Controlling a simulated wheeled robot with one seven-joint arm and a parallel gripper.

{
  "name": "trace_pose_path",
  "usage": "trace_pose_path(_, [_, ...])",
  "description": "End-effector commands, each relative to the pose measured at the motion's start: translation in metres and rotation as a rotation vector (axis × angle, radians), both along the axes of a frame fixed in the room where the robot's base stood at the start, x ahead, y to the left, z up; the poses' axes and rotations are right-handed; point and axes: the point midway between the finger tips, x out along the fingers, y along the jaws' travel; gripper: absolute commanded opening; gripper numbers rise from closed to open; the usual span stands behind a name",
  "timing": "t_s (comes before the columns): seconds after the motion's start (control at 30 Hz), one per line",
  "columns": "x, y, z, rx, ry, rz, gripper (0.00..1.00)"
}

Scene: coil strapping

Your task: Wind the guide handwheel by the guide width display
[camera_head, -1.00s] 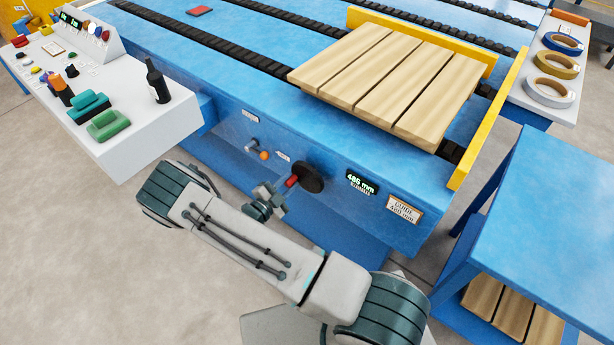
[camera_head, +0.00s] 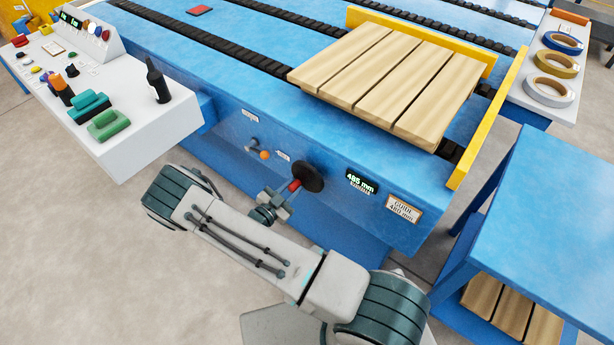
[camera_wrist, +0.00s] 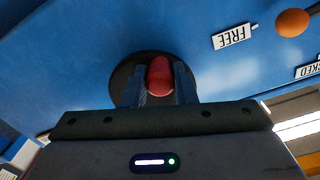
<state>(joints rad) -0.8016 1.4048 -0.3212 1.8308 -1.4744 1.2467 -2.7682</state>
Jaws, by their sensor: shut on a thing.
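The guide handwheel (camera_head: 309,177) is a dark disc with a red handle (camera_head: 295,185) on the blue side panel of the machine. My gripper (camera_head: 287,192) is shut on the red handle. In the wrist view the red handle (camera_wrist: 159,77) sits between the two fingers of my gripper (camera_wrist: 164,84), with the dark handwheel disc (camera_wrist: 122,84) behind. The guide width display (camera_head: 361,182) is right of the wheel and reads 485 mm. A framed guide card (camera_head: 403,208) beside it appears to read 480 mm.
An orange-tipped lever (camera_head: 264,155) is left of the wheel, between small labels; its orange knob also shows in the wrist view (camera_wrist: 292,22). A wooden pallet (camera_head: 395,80) lies above by the yellow guides (camera_head: 488,117). A control desk (camera_head: 140,140) stands left, a blue table (camera_head: 550,215) right.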

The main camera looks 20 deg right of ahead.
Motion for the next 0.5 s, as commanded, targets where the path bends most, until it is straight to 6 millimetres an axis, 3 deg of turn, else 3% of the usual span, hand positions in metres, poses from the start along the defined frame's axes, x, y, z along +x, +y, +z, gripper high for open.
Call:
trace_pose_path(0.07, [-0.0003,-0.0009,0.0008,-0.001,-0.002,-0.002,0.02])
trace_pose_path(0.1, [-0.0003,-0.0009,0.0008,-0.001,-0.003,-0.002,0.3])
trace_pose_path(0.17, [-0.0002,-0.0008,0.0007,-0.001,-0.003,-0.002,0.47])
trace_pose_path(0.5, [0.0002,-0.0001,0.0,0.016,-0.024,0.0,0.5])
